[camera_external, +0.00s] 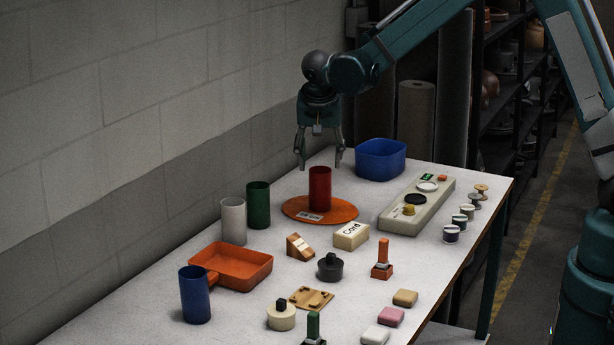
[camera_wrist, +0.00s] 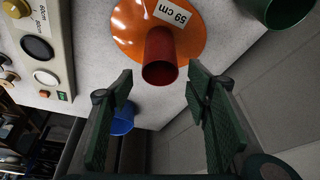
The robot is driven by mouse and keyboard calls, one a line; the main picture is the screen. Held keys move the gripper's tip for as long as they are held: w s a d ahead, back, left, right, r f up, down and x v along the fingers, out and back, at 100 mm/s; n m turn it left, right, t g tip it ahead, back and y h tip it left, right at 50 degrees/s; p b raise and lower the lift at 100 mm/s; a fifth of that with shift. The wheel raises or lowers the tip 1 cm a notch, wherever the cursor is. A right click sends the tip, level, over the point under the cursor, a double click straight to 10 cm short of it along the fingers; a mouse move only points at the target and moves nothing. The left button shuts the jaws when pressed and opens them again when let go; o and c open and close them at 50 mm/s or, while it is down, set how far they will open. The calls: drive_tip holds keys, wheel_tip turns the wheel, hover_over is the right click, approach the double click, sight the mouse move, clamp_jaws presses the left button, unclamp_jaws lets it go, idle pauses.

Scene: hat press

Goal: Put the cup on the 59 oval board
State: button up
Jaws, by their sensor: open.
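A red cup (camera_external: 320,190) stands upright on the orange oval board (camera_external: 345,212). In the wrist view the red cup (camera_wrist: 160,58) is on the same board (camera_wrist: 128,28), which bears a label reading "59 cm" (camera_wrist: 172,14). My gripper (camera_external: 320,163) is open and empty above the table, near and slightly above the red cup's rim, with its fingers pointing down.
A green cup (camera_external: 258,205) and white cup (camera_external: 233,221) stand left of the board. A blue bin (camera_external: 381,160) is behind it, and a control panel (camera_external: 418,205) is right. An orange tray (camera_external: 232,266), blue cup (camera_external: 195,295) and "Cord" box (camera_external: 351,236) are nearer the front.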

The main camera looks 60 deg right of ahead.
idle(0.5)
drive_tip(key=s+a+r+n+t+y, duration=0.1)
drive_tip(key=s+a+r+n, duration=0.25)
drive_tip(key=s+r, duration=0.55)
drive_tip(key=s+a+r+n+t+y, duration=0.1)
drive_tip(key=s+a+r+n, duration=0.25)
drive_tip(key=s+r, duration=0.6)
drive_tip(key=s+a+n+t+y, duration=0.1)
drive_tip(key=s+a+n, duration=0.2)
drive_tip(key=s, duration=0.9)
drive_tip(key=s+a+f+n+t+y, duration=0.1)
drive_tip(key=s+a+n+t, duration=0.1)
drive_tip(key=s, duration=1)
drive_tip(key=shift+a+f+n, duration=0.25)
drive_tip(key=shift+a+n, duration=0.55)
drive_tip(key=shift+a, duration=0.4)
